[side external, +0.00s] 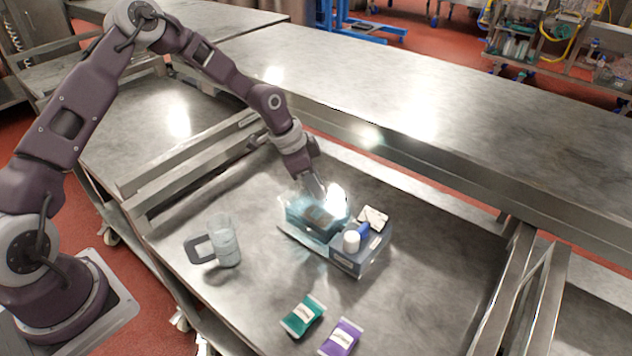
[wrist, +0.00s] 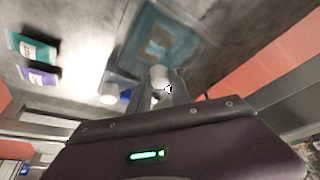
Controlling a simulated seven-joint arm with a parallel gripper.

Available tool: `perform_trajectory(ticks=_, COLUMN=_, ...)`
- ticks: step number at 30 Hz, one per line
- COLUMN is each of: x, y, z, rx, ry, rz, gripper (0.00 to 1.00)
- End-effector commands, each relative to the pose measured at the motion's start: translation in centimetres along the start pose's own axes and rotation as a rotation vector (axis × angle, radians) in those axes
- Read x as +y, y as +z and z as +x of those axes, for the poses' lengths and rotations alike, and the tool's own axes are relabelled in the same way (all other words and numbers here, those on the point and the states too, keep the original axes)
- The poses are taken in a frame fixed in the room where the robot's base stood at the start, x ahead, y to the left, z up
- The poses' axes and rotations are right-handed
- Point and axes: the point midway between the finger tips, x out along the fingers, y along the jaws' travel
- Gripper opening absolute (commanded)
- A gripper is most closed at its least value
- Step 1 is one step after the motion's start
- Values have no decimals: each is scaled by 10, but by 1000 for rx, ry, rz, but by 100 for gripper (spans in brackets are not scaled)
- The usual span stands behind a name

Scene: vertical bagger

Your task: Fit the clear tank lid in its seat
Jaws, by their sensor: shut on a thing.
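The clear tank (side external: 301,222) is a bluish see-through box on the machine in the middle of the table. My gripper (side external: 319,197) is directly over it, pointing down, with its jaws shut. In the wrist view, my gripper (wrist: 162,92) has a pale round knob (wrist: 160,75) at its fingertips, which looks like part of the clear tank lid. A bluish see-through square (wrist: 165,38) lies beyond the fingers; I cannot tell tank from lid there. Bright glare beside the fingers in the side view hides the lid's edges and whether it touches the seat.
The machine's grey-blue box (side external: 350,262) carries a white cap (side external: 351,241) and a blue part (side external: 363,230). A clear jug (side external: 226,246) stands left. Teal (side external: 303,315) and purple (side external: 341,337) packets lie in front. The table is free at right.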

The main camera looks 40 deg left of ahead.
Motion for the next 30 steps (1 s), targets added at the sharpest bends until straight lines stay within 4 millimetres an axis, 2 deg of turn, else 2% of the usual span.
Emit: perform_trajectory(ticks=30, x=0, y=2, z=4, rx=1, ry=-1, rz=0, gripper=0)
